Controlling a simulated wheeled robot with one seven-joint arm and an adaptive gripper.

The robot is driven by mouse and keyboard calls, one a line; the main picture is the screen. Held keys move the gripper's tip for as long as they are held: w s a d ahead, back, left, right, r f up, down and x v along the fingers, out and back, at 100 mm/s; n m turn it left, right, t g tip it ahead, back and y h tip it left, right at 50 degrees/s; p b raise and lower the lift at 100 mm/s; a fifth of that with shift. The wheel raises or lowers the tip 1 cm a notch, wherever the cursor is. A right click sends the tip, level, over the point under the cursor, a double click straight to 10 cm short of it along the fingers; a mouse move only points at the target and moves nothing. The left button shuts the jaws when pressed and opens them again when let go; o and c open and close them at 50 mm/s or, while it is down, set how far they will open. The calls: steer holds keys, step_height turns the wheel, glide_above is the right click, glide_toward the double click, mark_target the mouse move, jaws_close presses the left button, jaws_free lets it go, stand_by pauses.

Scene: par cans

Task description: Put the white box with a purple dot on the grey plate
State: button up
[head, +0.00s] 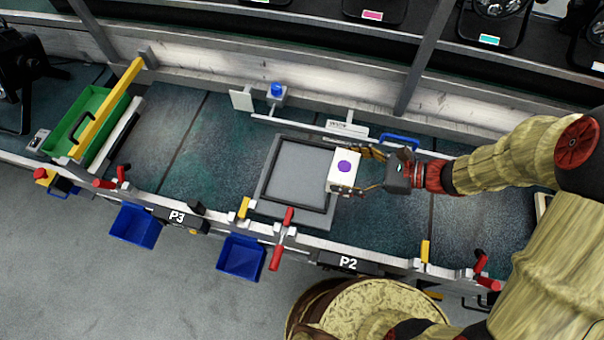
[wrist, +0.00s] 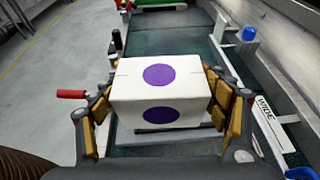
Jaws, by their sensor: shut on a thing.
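The white box with a purple dot (head: 342,171) is in my gripper (head: 360,170), at the right edge of the grey plate (head: 297,172) in the head view. The plate is a flat grey square with a dark raised rim. In the wrist view the white box (wrist: 160,92) sits between both fingers of my gripper (wrist: 162,105), with purple dots on two of its faces. The box hides most of the plate in the wrist view. I cannot tell whether the box touches the plate or is held above it.
A green crate (head: 88,125) with a yellow bar stands at the left of the bench. Blue bins (head: 241,258) hang along the front edge, near red-handled clamps (head: 281,240). A blue button (head: 277,90) is behind the plate. The bench left of the plate is clear.

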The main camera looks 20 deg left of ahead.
steer(key=shift+s+a+f, duration=0.1)
steer(key=shift+s, duration=0.4)
steer(key=shift+s+a+f+n+g, duration=0.1)
steer(key=shift+a+f+n+g, duration=0.1)
steer(key=shift+a+n+g, duration=0.1)
steer(key=w+a+f+b, duration=0.1)
steer(key=a+f, duration=0.2)
steer(key=a, duration=0.1)
steer(key=w+a+f+b, duration=0.2)
steer(key=a, duration=0.1)
steer(key=w+a+f+b, duration=0.2)
steer(key=a+f, duration=0.1)
steer(key=a, duration=0.1)
steer(key=shift+a+f, duration=0.3)
steer(key=shift+f, duration=0.05)
steer(key=shift+w+a+f+b, duration=0.1)
steer(key=shift+a+f+b, duration=0.1)
steer(key=shift+f+b, duration=0.65)
steer(key=shift+a+f+b, duration=0.15)
steer(key=shift+f+b, duration=0.35)
steer(key=shift+f, duration=0.55)
steer(key=shift+f, duration=0.2)
steer(key=o, duration=1.5)
steer(key=shift+c, duration=0.2)
